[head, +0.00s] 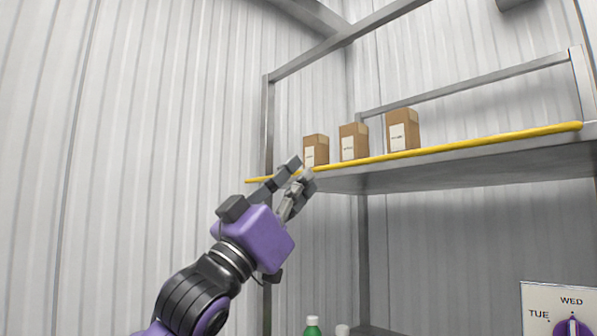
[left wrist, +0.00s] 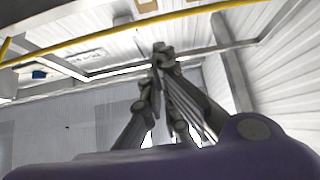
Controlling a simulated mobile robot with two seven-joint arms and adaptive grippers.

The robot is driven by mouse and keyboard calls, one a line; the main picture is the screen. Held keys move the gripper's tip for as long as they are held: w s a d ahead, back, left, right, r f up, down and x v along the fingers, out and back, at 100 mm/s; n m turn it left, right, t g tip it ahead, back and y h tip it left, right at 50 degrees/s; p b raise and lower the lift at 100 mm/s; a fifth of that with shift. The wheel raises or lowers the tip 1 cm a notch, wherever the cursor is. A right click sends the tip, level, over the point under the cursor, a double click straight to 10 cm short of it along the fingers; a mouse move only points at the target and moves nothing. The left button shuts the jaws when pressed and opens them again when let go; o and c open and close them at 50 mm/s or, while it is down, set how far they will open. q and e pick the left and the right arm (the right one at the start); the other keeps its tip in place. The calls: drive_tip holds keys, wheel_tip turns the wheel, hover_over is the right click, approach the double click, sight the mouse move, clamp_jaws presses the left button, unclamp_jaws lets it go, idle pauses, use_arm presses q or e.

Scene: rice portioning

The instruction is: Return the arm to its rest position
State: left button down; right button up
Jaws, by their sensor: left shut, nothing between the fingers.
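My left arm (head: 195,295) reaches up from the lower left in the head view. Its gripper (head: 301,169) is raised in front of the left end of the shelf's yellow rail (head: 450,147), just below and left of the nearest brown box. In the left wrist view the gripper (left wrist: 163,52) has its fingertips together and holds nothing. The yellow rail (left wrist: 130,30) crosses the top of that view. I cannot tell whether the fingers touch the rail. My right gripper is not in view.
Three brown labelled boxes, left (head: 316,150), middle (head: 353,142) and right (head: 403,131), stand on the metal shelf (head: 490,160). Below are a green-capped bottle (head: 312,326), a white-topped item (head: 342,330) and a day dial panel (head: 545,300). Open space lies left of my arm.

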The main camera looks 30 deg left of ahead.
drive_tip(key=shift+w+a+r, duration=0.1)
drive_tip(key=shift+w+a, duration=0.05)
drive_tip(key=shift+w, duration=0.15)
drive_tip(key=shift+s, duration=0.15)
